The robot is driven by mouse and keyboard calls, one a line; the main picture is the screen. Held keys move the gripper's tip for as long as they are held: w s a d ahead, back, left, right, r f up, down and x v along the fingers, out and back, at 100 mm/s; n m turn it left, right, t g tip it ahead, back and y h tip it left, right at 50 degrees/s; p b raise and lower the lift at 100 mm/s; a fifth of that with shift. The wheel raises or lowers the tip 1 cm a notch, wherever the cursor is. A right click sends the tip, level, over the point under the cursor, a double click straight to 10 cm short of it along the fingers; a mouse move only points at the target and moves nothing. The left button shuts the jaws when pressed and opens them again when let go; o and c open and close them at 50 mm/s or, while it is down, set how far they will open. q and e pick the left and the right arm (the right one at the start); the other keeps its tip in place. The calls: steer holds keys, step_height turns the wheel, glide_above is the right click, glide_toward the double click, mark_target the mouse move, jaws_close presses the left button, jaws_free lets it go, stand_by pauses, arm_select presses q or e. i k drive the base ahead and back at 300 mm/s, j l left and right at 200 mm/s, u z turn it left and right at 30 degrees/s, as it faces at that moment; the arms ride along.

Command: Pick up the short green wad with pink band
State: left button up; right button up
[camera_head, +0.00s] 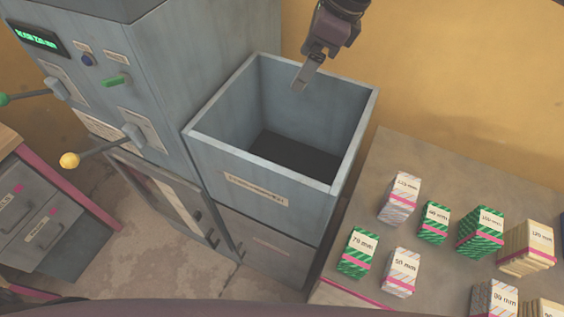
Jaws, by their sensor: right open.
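Three green-striped wads with pink bands stand on the table at right. One (357,253) is at the front left and its label seems to read 79 mm. A smaller-looking one (434,223) stands behind it to the right; its label is hard to read. A wider one (481,232), labelled about 100 mm, stands right of that. My right gripper (301,78) is open and empty, over the back part of the grey open-topped bin, well apart from the wads. My left gripper is not in view.
The grey bin (200,139) stands left of the table (384,155), its rim raised. Striped white wads (400,198) (400,272) and a beige one (526,249) crowd the green ones. A grey press with levers (140,50) stands at left. The table's back is clear.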

mark_target(435, 220)
steer(key=k, duration=1.5)
